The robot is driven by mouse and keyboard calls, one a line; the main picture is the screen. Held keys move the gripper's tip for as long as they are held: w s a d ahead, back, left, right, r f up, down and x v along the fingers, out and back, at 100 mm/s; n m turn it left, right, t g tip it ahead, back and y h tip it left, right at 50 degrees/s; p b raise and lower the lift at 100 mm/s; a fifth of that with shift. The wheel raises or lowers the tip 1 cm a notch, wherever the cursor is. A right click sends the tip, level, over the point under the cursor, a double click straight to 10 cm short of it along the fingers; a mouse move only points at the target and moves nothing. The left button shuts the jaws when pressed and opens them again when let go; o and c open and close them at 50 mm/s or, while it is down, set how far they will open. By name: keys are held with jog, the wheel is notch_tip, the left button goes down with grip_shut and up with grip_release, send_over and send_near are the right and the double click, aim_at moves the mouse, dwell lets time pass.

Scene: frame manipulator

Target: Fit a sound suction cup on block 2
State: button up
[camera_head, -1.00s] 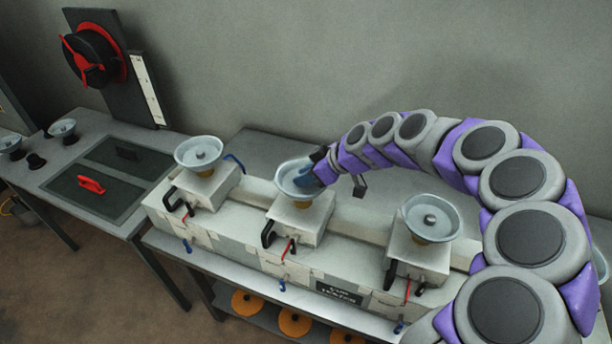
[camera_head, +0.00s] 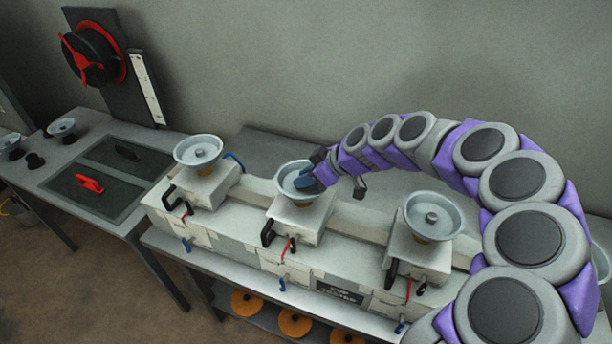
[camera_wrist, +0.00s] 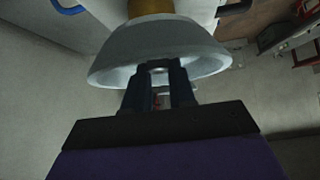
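The middle block (camera_head: 299,226) of three on the white bench bears a pale grey suction cup (camera_head: 288,190). My gripper (camera_head: 309,182) reaches into this cup from the right. In the wrist view my gripper (camera_wrist: 160,72) has its two dark fingers inside the rim of the cup (camera_wrist: 115,62), close against the sides of its central knob (camera_wrist: 158,66). An orange-brown neck (camera_wrist: 150,8) shows beyond the cup. Similar cups sit on the left block (camera_head: 198,150) and the right block (camera_head: 432,216). No block number is readable, and the cup's soundness cannot be told.
Black levers (camera_head: 268,233) stick out from the blocks' fronts. Orange discs (camera_head: 294,322) lie on the lower shelf.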

jog(key=shift+o, duration=0.9)
jog(key=b+v, duration=0.1)
jog(key=v, duration=1)
dwell(0.4)
jog(key=s+a+m+g+h, duration=0.1)
jog(key=s+m+g+h, duration=0.2)
jog(key=s, duration=1.4)
jog(key=s+d+f+m+g+h, duration=0.1)
jog(key=s+d+f+m+h, duration=0.1)
jog(key=s, duration=0.8)
jog(key=s+d+f+m+g+h, duration=0.1)
jog(key=s+d+f+m+h, duration=0.2)
jog(key=s, duration=0.7)
jog(key=d+f+m, duration=0.2)
jog(key=d+m, duration=0.2)
jog(key=m, duration=0.1)
jog(key=shift+d+f, duration=0.2)
jog(key=shift+d, duration=0.05)
